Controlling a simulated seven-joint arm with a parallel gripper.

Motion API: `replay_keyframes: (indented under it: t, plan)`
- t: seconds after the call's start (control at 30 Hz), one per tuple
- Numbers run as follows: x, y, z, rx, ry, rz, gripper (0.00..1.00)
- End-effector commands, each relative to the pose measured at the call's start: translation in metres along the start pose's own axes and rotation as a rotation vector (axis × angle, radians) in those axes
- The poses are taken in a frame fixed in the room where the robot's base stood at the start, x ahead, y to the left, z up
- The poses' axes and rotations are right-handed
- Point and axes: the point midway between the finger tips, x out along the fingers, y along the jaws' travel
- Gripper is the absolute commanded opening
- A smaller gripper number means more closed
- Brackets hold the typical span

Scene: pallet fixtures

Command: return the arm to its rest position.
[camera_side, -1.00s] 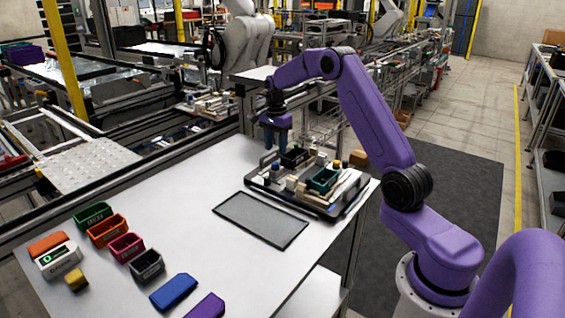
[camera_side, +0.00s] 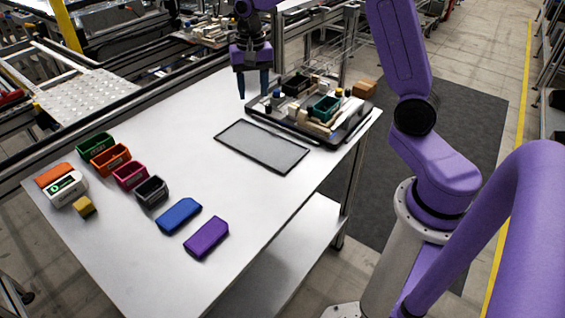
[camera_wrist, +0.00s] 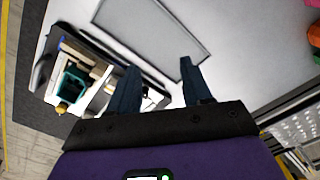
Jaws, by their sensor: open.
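My gripper (camera_side: 253,94) hangs fingers down above the far left end of the pallet fixture tray (camera_side: 343,137) in the side view. Its two fingers are apart with nothing between them. In the wrist view, the open gripper (camera_wrist: 158,67) points toward the white table with the tray to its left. A teal bin (camera_side: 324,107) and a black bin (camera_side: 296,84) stand on the tray among several small parts. The upper part of my arm is cut off by the top edge of the side view.
A dark flat panel (camera_side: 262,147) lies on the table (camera_side: 150,280) before the tray. Green (camera_side: 95,147), orange (camera_side: 110,160), magenta (camera_side: 130,176) and dark grey bins (camera_side: 151,192) stand at left. The middle table is clear.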

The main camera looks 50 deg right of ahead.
Motion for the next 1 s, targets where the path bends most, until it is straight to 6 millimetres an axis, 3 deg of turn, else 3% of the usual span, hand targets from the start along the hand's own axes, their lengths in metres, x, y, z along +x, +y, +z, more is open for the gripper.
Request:
replay_keyframes:
  t: [0.1,0.27,0.47,0.6,0.8,1.0]
  plan:
    - [-0.01,-0.004,0.052,-0.229,0.001,-0.004,0.49]
    - [-0.018,0.003,0.118,-0.536,0.003,-0.008,0.49]
    - [-0.022,0.031,0.192,-0.918,0.005,-0.015,0.49]
    - [-0.021,0.061,0.235,-1.187,0.005,-0.018,0.49]
    - [-0.015,0.108,0.279,-1.535,0.008,-0.025,0.49]
    - [-0.009,0.137,0.296,-1.733,0.008,-0.028,0.49]
